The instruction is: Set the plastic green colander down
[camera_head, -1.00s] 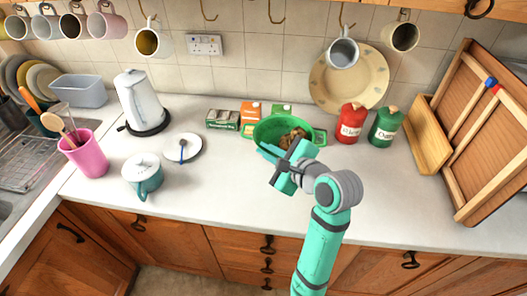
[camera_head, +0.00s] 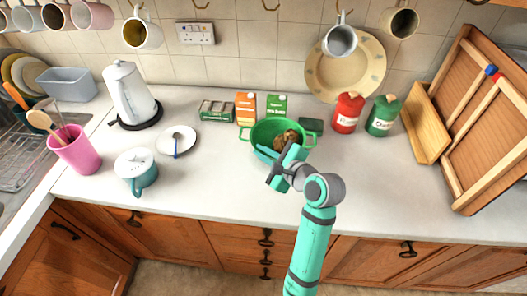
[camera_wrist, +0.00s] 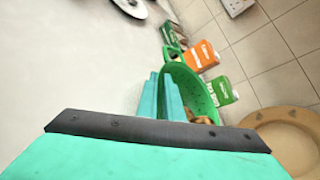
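The green colander (camera_head: 262,137) stands level at the middle of the counter, with brown lumpy contents (camera_head: 288,139) inside. It also shows in the wrist view (camera_wrist: 197,88), partly hidden by my fingers. My gripper (camera_head: 284,160) is at its near rim, with one teal finger on each side of the wall. In the wrist view the fingers (camera_wrist: 162,95) are close together and look shut on the rim. The colander's base is hidden, so I cannot tell for certain whether it touches the worktop.
Behind the colander stand an orange carton (camera_head: 246,107), a green carton (camera_head: 276,105) and a small green box (camera_head: 216,110). Red (camera_head: 347,113) and green (camera_head: 383,116) canisters stand to the right. A saucer (camera_head: 177,141) lies left. The white counter (camera_head: 390,190) is clear in front.

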